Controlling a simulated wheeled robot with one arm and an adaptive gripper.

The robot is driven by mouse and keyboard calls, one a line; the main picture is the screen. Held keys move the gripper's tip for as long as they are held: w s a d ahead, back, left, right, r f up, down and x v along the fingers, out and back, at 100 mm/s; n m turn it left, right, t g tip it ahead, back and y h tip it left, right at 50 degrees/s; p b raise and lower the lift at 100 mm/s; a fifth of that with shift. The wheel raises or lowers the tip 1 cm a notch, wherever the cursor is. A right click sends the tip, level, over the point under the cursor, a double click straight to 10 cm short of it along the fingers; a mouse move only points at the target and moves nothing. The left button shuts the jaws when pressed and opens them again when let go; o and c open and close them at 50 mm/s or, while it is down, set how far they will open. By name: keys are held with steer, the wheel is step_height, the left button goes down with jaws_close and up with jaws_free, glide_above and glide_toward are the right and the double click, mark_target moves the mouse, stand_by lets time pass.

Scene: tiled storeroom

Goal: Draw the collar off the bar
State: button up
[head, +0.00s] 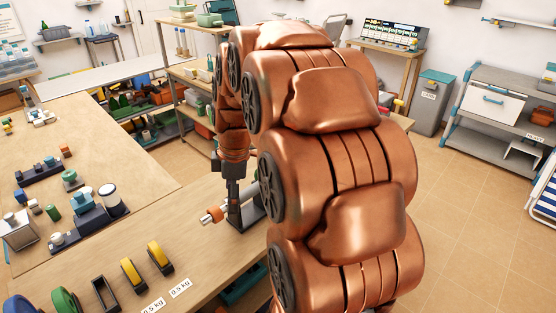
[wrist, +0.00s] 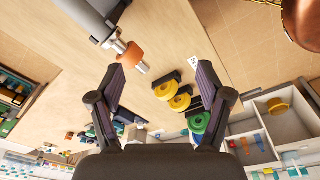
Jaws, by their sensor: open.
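The orange collar (wrist: 130,58) sits on the silver bar (wrist: 117,43), near its free end, in the wrist view. The bar's bare tip pokes out past the collar. In the head view the collar (head: 215,215) shows just left of my gripper (head: 235,216), and the bar tip (head: 204,220) points left. My gripper (wrist: 162,72) is open and empty in the wrist view, its fingers spread wide. The collar appears near the left finger and beyond the fingertips; I cannot tell the exact gap. My gripper hides part of the bar and its dark stand in the head view.
Yellow discs (head: 160,258) in dark holders, an empty dark holder (head: 104,293) and a green disc (head: 65,302) line the bench (head: 205,275). Weight labels (head: 180,288) lie beside them. Another bench (head: 140,185) on the left carries small fixtures. Bench top between discs and bar is clear.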

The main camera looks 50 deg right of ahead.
steer(key=w+d+f+n, duration=0.1)
steer(key=d+n, duration=0.1)
steer(key=d, duration=0.5)
steer(key=w+d+f+n+t, duration=0.1)
steer(key=w+d+n, duration=0.1)
steer(key=d, duration=0.5)
steer(key=w+d+f+n+t+h+b, duration=0.1)
steer(key=w+d+n, duration=0.1)
steer(key=d, duration=0.5)
steer(key=shift+w+d+f+n, duration=0.25)
steer(key=shift+d+n, duration=0.1)
steer(key=shift+n, duration=0.05)
steer(key=shift+d+f, duration=0.1)
steer(key=shift+f, duration=0.1)
steer(key=shift+p+x, duration=1.15)
steer(key=shift+x, duration=2.6)
steer(key=shift+c, duration=0.3)
steer(key=c, duration=1.2)
steer(key=d+b, duration=0.3)
steer(key=d, duration=0.5)
steer(key=shift+d, duration=0.4)
